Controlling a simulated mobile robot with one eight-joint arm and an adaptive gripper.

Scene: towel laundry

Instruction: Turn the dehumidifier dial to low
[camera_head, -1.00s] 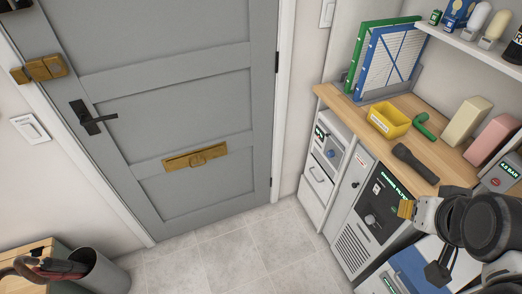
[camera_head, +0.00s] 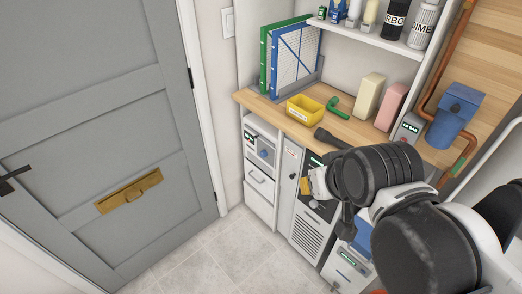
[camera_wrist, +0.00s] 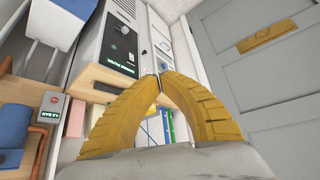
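My gripper (camera_head: 306,186) has yellow ribbed fingers, in front of the upper part of a dark control panel under the bench. In the wrist view its fingertips (camera_wrist: 160,76) meet, with nothing visible between them. The dark panel (camera_wrist: 118,42) has a lit green label and a grey knob (camera_wrist: 124,29), apart from the fingertips. In the head view that knob (camera_head: 313,205) is just below the gripper. A smaller white unit (camera_head: 262,148) with a blue knob sits left of it. I cannot read which unit is the dehumidifier, nor the dial setting.
The wooden bench top (camera_head: 362,133) holds a yellow bin (camera_head: 304,109), a dark flashlight (camera_head: 331,138), a green item (camera_head: 339,106) and upright blocks. A white unit (camera_head: 348,268) stands low at right. A grey door (camera_head: 95,120) is at left. The tiled floor (camera_head: 215,258) is clear.

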